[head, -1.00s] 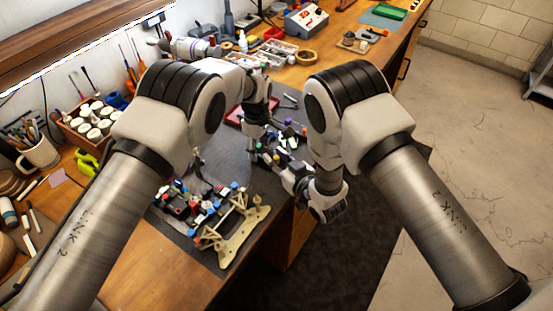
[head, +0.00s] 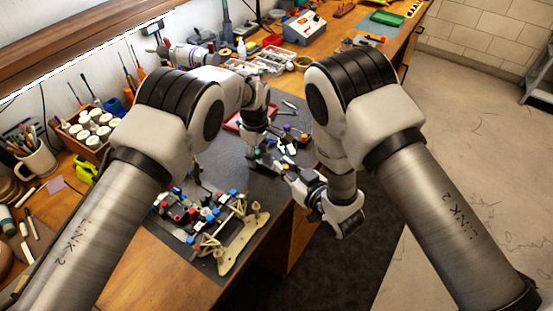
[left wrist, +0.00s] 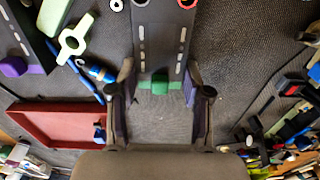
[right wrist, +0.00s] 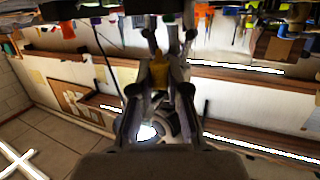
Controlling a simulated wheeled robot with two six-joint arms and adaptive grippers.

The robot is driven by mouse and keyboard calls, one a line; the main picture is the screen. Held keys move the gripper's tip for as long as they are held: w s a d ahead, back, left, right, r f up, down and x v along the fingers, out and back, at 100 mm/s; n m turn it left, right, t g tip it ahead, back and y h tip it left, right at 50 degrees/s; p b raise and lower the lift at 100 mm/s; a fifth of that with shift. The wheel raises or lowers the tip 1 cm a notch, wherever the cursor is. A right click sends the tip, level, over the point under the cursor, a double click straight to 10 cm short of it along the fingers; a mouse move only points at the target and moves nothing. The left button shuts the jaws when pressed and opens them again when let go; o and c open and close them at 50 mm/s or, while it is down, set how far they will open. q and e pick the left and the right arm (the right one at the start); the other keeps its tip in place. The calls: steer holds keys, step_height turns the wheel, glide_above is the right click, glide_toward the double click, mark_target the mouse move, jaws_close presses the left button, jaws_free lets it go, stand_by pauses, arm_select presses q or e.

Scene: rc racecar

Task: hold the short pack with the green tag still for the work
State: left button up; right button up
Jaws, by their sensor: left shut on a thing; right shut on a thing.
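In the left wrist view, a dark grey slotted pack (left wrist: 160,45) with a green tag (left wrist: 160,86) at its near end lies between the fingers of my left gripper (left wrist: 160,105). The gripper is shut on it at the green end, and the pack reaches away from me over the dark mat. In the head view my left gripper (head: 252,150) points down at the mat. My right gripper (right wrist: 160,85) is shut on a yellow-ended thing (right wrist: 159,72); its far part is hard to make out. In the head view the right gripper (head: 300,175) is just right of the left one.
A tan and dark car chassis (head: 240,238) with red and blue parts lies on the mat nearer to me. A red tray (left wrist: 60,122) is beside the left gripper. Several small parts lie around the packs. The mat's right edge drops to the floor.

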arm_select(q)
steer(key=o, duration=1.4)
arm_select(e)
steer(key=f+v, duration=0.2)
steer(key=v, duration=1.1)
steer(key=shift+s+d+f, duration=0.2)
steer(key=shift+f, duration=0.05)
arm_select(q)
step_height(320, 180, up, 12)
steer(key=shift+w+f, duration=0.1)
